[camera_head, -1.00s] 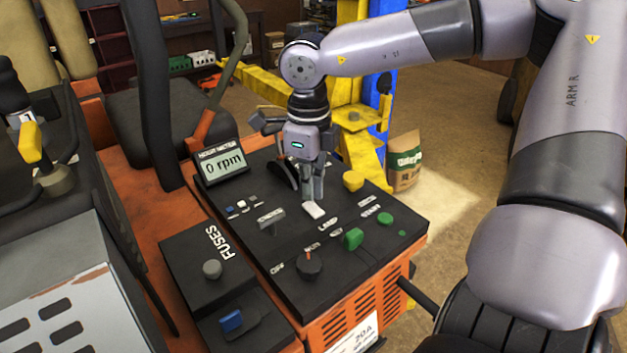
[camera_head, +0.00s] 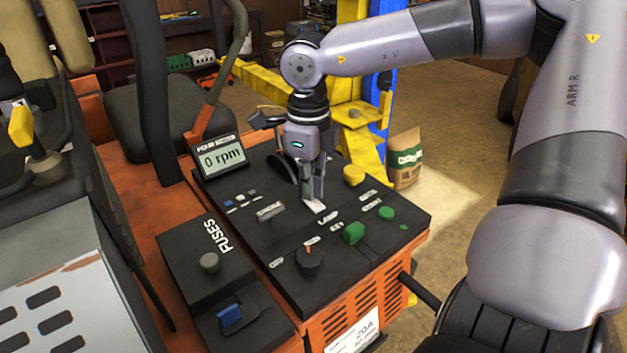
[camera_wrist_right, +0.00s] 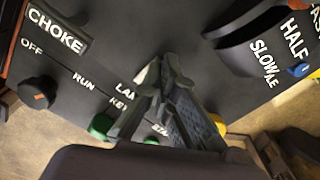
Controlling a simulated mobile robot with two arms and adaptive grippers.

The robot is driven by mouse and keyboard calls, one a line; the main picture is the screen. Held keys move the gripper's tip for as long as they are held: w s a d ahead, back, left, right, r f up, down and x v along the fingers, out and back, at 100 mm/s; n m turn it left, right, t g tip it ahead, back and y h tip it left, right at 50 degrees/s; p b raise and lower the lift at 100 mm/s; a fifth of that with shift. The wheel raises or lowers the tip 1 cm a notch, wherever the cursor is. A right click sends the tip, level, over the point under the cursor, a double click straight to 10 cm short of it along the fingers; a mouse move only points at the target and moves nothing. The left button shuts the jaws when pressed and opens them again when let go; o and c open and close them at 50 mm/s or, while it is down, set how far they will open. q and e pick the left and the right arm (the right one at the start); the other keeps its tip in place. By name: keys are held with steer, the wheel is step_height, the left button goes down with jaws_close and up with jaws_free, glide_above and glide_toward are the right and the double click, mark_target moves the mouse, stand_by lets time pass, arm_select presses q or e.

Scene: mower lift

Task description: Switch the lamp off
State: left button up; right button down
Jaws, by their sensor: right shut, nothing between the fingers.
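The black control panel (camera_head: 345,240) of the mower bears the lamp switch (camera_head: 317,208), a small white rocker beside the LAMP label. My right gripper (camera_head: 313,198) points down with its fingers shut and empty, the tips at the switch and partly covering it. In the right wrist view the shut fingertips (camera_wrist_right: 158,72) are beside a white sliver of the switch (camera_wrist_right: 145,75), near the partly hidden LAMP label (camera_wrist_right: 127,86). I cannot tell whether the tips touch the switch or which way it is tipped. My left gripper is not in view.
Near the switch are the choke lever (camera_head: 271,211), a round key knob (camera_head: 310,260), a green knob (camera_head: 353,233), a green button (camera_head: 386,213) and a yellow knob (camera_head: 353,175). A fuse box (camera_head: 195,260) lies left of the panel.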

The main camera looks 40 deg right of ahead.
steer(key=shift+f, duration=0.3)
steer(key=shift+s+r, duration=0.1)
steer(key=shift+r, duration=0.55)
steer(key=shift+r+p, duration=1.7)
steer(key=shift+r, duration=1.25)
